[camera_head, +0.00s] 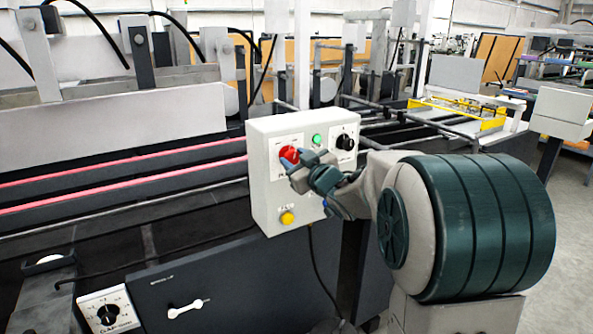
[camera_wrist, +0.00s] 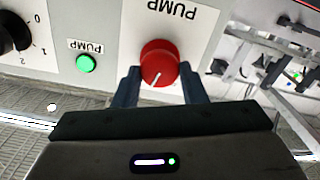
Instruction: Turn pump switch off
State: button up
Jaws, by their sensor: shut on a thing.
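The pump switch is a round red knob (camera_head: 289,154) on the front of a white control box (camera_head: 262,210). In the wrist view the red knob (camera_wrist: 160,62) sits under a "PUMP" label, seen upside down, with a white pointer line on its face. My gripper (camera_head: 296,160) is at the knob, with one finger on each side of it. In the wrist view my gripper (camera_wrist: 157,88) is shut on the knob. The fingers and wrist hide part of the box front in the head view.
A green pump button (camera_wrist: 86,63) and a black dial (camera_wrist: 14,32) are beside the knob. A yellow button (camera_head: 287,218) is low on the box. Machine rails with red strips (camera_head: 120,180) run left of the box. Open floor (camera_head: 565,240) lies at the right.

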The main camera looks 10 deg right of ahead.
jog(key=n+b, duration=0.1)
jog(key=n, duration=0.1)
jog(key=n+b, duration=0.1)
jog(key=b, duration=0.1)
jog(key=n+b, duration=0.2)
jog(key=shift+a+f+n, duration=0.1)
jog(key=shift+f+n, duration=0.2)
jog(key=n+b, duration=0.4)
jog(key=shift+r+n, duration=0.1)
jog(key=shift+n, duration=0.2)
jog(key=o, duration=1)
jog(key=shift+s, duration=0.15)
jog(key=v, duration=1.3)
jog(key=shift+s+r, duration=0.1)
jog(key=shift+s, duration=0.2)
